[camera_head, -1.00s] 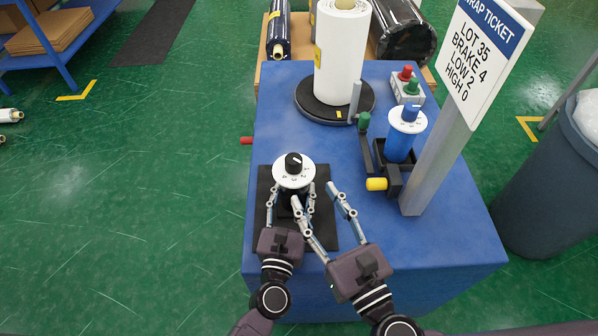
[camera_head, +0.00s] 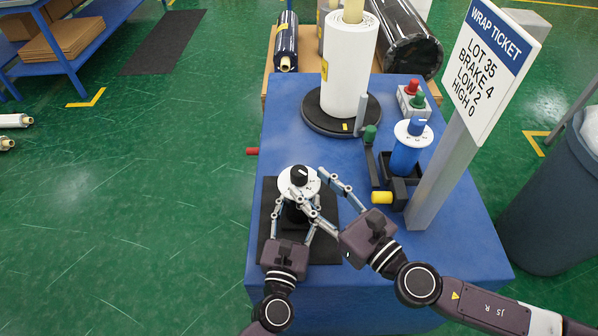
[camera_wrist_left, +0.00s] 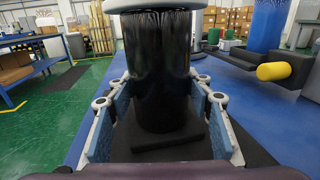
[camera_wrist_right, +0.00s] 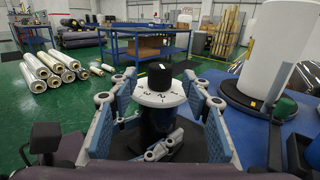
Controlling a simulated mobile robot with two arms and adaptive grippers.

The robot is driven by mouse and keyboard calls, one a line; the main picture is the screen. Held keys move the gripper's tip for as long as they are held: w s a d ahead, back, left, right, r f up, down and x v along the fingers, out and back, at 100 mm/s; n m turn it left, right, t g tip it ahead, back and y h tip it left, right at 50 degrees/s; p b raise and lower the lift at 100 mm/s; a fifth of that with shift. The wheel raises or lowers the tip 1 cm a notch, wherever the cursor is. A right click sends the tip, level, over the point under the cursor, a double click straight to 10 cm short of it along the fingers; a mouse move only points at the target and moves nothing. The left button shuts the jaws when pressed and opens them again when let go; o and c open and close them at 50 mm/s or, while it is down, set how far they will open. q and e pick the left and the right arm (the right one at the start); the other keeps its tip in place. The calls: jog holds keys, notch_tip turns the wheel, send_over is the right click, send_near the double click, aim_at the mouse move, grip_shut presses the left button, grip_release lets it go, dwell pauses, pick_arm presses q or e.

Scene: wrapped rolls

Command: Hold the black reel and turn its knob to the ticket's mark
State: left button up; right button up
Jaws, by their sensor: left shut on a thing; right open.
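The black reel (camera_head: 293,214) stands upright on a dark mat (camera_head: 328,246) near the table's front. On its top is a white numbered dial (camera_head: 286,183) with a black knob (camera_head: 299,174). My left gripper (camera_head: 295,209) is shut around the reel's body, which fills the left wrist view (camera_wrist_left: 157,75). My right gripper (camera_head: 309,184) is open, its fingers reaching in from the right at dial height. In the right wrist view the knob (camera_wrist_right: 159,75) stands between the spread fingers, apart from them. The wrap ticket (camera_head: 490,72) reads LOT 35, BRAKE 4, LOW 2, HIGH 0.
A blue reel (camera_head: 405,158) with its own white dial stands right of my right gripper, by a yellow-ended part (camera_head: 381,197). The ticket's grey post (camera_head: 437,180) rises at the right. A large white roll (camera_head: 348,70) stands on a black turntable (camera_head: 318,117) behind.

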aim_at(303, 181)
jog(key=shift+x, duration=2.5)
jog(key=shift+c, duration=0.4)
jog(key=c, duration=1.1)
jog(key=shift+s+a+m+t+h, duration=0.1)
jog(key=shift+m+t+h, duration=0.4)
jog(key=shift+m+h, duration=0.15)
jog(key=shift+m+t+h, duration=0.8)
jog(key=shift+m+h, duration=0.15)
jog(key=shift+h, duration=0.6)
jog(key=o, duration=1.2)
jog(key=v, duration=1.2)
